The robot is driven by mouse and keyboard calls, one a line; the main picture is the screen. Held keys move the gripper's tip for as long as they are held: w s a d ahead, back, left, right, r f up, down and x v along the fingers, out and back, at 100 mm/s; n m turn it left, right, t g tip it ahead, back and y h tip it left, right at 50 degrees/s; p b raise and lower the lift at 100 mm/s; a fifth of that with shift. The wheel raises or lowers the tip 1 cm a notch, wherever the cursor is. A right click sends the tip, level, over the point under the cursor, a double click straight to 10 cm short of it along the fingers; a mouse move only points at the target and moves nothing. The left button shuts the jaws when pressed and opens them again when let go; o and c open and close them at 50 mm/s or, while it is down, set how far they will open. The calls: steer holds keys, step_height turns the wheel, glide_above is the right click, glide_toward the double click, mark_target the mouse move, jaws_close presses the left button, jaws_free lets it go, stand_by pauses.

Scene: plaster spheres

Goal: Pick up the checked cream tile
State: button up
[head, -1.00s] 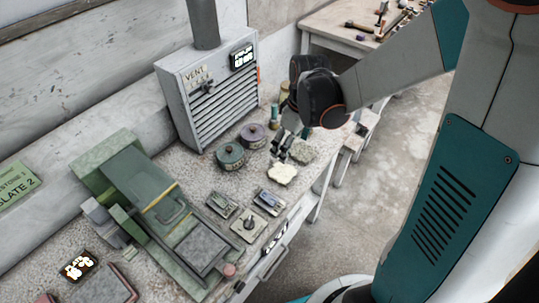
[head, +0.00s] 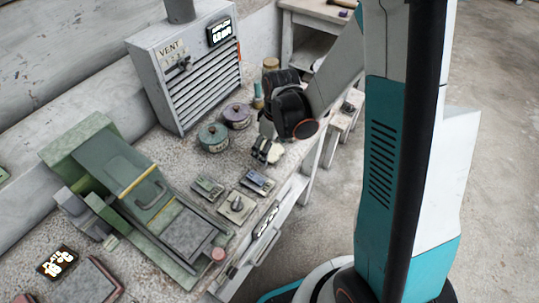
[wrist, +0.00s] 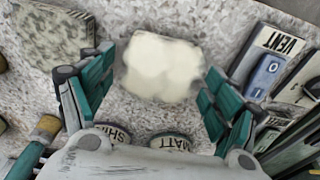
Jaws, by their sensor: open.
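A cream tile (wrist: 160,66) with a pale, mottled face lies flat on the speckled bench; I cannot make out a clear check pattern. In the wrist view it sits between and just beyond my gripper's open fingers (wrist: 160,88), with bare bench showing on both sides. In the head view my gripper (head: 262,150) is pointed down over the tile (head: 275,154), hiding part of it. Nothing is held. A grey-green speckled tile (wrist: 52,36) lies to the left in the wrist view.
Two lidded pots, one teal (head: 213,137) and one purple (head: 237,115), stand close to the gripper. A brush (wrist: 38,138) is at the left. Switch boxes (head: 237,205) lie nearer me. A vent cabinet (head: 188,75) and green press (head: 130,185) bound the bench.

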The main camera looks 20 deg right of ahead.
steer(key=shift+f, duration=0.35)
steer(key=shift+r, duration=0.1)
steer(key=c, duration=1.3)
